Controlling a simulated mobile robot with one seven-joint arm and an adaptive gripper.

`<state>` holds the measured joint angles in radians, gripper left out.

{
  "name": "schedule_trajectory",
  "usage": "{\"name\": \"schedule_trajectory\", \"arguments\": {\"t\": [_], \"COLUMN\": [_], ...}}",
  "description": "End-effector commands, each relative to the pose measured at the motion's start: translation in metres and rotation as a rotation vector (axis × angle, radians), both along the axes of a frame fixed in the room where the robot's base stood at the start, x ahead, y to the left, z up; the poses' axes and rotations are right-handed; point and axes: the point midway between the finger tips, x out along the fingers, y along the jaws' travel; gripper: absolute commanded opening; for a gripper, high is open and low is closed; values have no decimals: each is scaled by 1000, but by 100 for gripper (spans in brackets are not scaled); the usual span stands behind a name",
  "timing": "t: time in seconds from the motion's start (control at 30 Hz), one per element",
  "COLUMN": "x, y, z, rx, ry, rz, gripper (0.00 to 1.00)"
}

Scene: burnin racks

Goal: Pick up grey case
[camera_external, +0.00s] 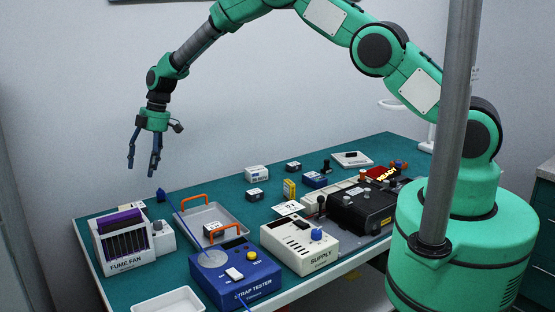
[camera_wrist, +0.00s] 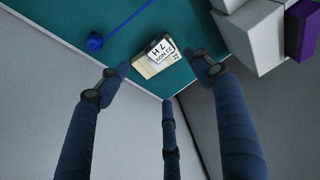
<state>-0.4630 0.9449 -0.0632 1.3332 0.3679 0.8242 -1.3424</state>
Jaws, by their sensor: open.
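My gripper (camera_external: 143,166) hangs with its dark blue fingers spread and empty, high above the far left end of the green table. In the wrist view, a small pale beige-grey case (camera_wrist: 150,67) with a white date label lies near the table edge. It shows between and beyond the fingertips of my gripper (camera_wrist: 163,76), which are apart from it. In the external view this case (camera_external: 132,207) is small and partly hidden behind the fume fan. Another light grey box (camera_external: 257,173) with a dark label stands at the back middle; I cannot tell which one is the grey case.
The white fume fan (camera_external: 124,246) stands close by the near case. A dark blue plug (camera_external: 161,194) with a blue cord lies right of it. A metal tray (camera_external: 190,218) with orange handles, the blue strap tester (camera_external: 236,274) and the supply box (camera_external: 300,245) fill the front.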

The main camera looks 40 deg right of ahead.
Motion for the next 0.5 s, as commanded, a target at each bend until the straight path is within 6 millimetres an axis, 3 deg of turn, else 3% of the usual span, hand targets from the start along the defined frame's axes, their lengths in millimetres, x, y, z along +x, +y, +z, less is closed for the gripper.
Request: {"name": "schedule_trajectory", "arguments": {"t": [0.5], "x": [0], "y": [3], "z": [-6], "rx": [0], "ry": [-1], "rz": [2], "gripper": [66]}}
